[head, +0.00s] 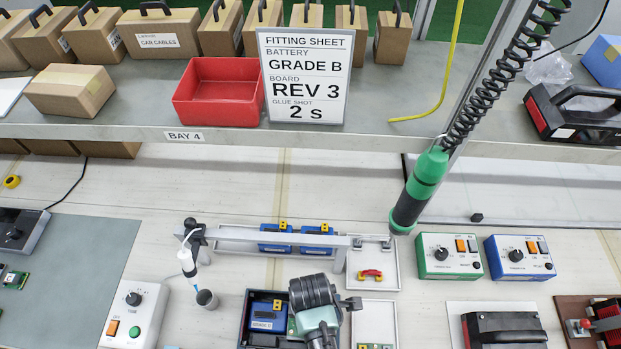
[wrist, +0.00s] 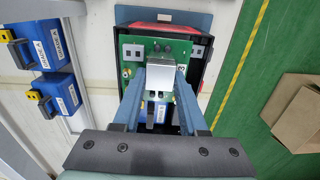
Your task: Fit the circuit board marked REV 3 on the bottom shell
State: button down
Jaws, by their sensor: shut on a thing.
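My gripper (wrist: 160,85) is shut on the silver block of a green circuit board (wrist: 130,48). A "3" shows at the board's right edge; the rest of its marking is hidden. The board lies over one end of the black bottom shell (wrist: 203,62); I cannot tell whether it is seated or just above. A blue battery (wrist: 155,112) shows below the board, between my fingers. In the head view the shell (head: 244,330) stands at the bottom centre with the battery (head: 265,313) in it, and my gripper (head: 325,335) covers its right part.
The fitting sheet (head: 304,75) reads GRADE B, REV 3 and 2 S. Blue batteries (head: 275,238) stand in a tray behind the shell. A glue nozzle (head: 190,262) hangs left of the shell. A green-and-black driver (head: 418,190) hangs to the right.

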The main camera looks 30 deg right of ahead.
jog(key=shift+f, duration=0.15)
dwell(0.4)
jog(key=shift+f+b, duration=0.85)
jog(key=shift+f, duration=0.15)
jog(key=shift+f+b, duration=0.4)
jog(key=shift+f, duration=0.2)
dwell(0.5)
grip_release()
dwell(0.4)
jog(key=shift+w, duration=0.1)
jog(key=shift+d+r+p, duration=0.1)
jog(key=shift+r+p, duration=0.55)
jog(key=shift+r, duration=0.05)
notch_tip(320, 180, up, 7)
jog(key=p, duration=0.7)
dwell(0.3)
